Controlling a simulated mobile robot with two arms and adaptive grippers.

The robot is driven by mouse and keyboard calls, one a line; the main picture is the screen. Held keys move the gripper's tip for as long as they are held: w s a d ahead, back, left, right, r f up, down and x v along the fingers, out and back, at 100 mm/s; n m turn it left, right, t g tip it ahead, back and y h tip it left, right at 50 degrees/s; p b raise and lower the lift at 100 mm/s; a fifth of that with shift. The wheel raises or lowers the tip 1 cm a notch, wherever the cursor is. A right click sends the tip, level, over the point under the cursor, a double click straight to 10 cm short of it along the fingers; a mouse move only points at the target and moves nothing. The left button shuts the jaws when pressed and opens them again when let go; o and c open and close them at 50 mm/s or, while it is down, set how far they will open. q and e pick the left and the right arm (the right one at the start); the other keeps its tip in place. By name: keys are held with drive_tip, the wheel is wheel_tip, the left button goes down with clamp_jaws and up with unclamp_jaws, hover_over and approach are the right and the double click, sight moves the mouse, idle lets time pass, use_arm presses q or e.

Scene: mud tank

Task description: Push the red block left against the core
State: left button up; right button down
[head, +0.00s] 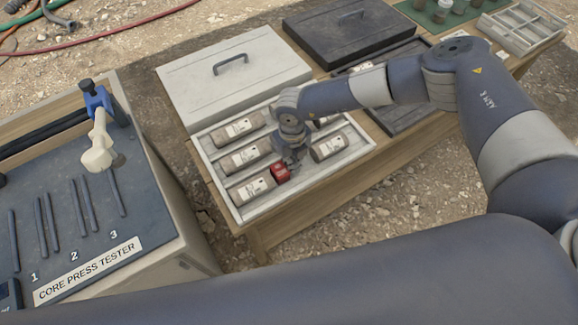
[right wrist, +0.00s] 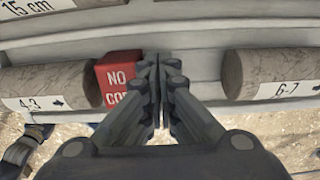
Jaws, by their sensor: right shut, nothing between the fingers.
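The red block (head: 281,173) sits in the near row of the pale core tray (head: 227,192). It is at the right end of a grey-brown core (head: 252,188). In the right wrist view the block (right wrist: 119,72) reads "NO CO", the rest hidden by my finger. The core marked 4-3 (right wrist: 45,88) is on its left, touching or nearly so. My right gripper (head: 292,163) is shut and empty. In the right wrist view its fingertips (right wrist: 159,65) are at the block's right side; contact is unclear.
Core 6-7 (right wrist: 275,78) lies right of my gripper, past a gap. More cores (head: 237,130) lie in the farther rows. A closed pale case (head: 240,85) and a dark case (head: 350,35) stand behind. The press tester (head: 80,215) is at left.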

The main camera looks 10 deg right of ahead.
drive_tip(key=shift+s+a, duration=0.2)
drive_tip(key=shift+a, duration=0.25)
drive_tip(key=shift+w+d+r+p, duration=0.35)
drive_tip(key=shift+d+r, duration=0.2)
drive_tip(key=shift+d, duration=0.2)
drive_tip(key=shift+w+d+r+p, duration=0.2)
drive_tip(key=shift+d+r+p, duration=0.25)
drive_tip(key=shift+d, duration=0.25)
wheel_tip(320, 180, up, 8)
drive_tip(key=p, duration=0.5)
drive_tip(key=shift+p, duration=0.35)
